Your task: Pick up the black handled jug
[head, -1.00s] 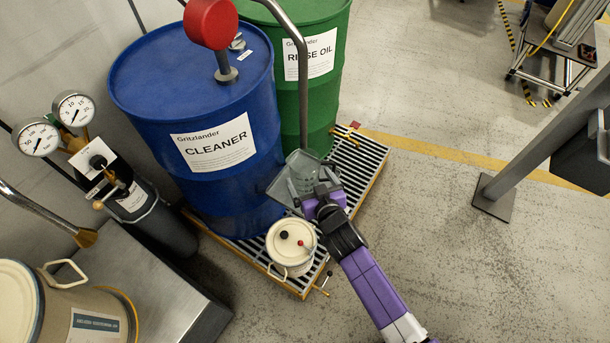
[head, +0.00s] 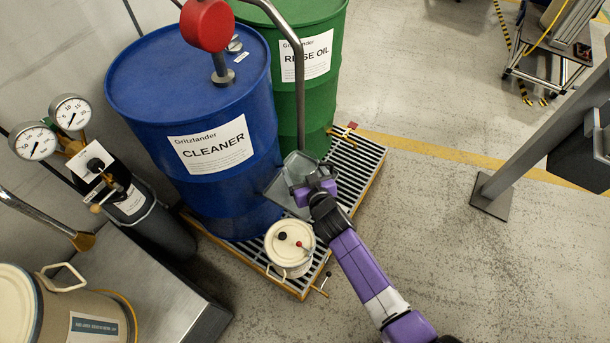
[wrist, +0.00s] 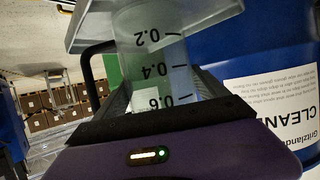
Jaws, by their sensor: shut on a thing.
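The jug (wrist: 160,62) is clear, with dark marks 0.2, 0.4 and 0.6, which appear upside down in the wrist view. Its black handle (wrist: 90,68) shows at the left of the body there. My gripper (wrist: 165,95) is shut on the jug, with its fingers beside the clear body. In the head view the jug (head: 298,165) is small and partly hidden by my gripper (head: 303,186). It is at a grey, translucent-looking tray (head: 276,188) in front of the drums. I cannot tell whether it still touches the tray.
The blue CLEANER drum (head: 190,110) stands close to the left of my gripper, and the green RINSE OIL drum (head: 320,100) behind. A cream lidded pail (head: 288,252) stands just below on the grated pallet (head: 365,165). A grey post (head: 490,195) is at the right. Floor between is clear.

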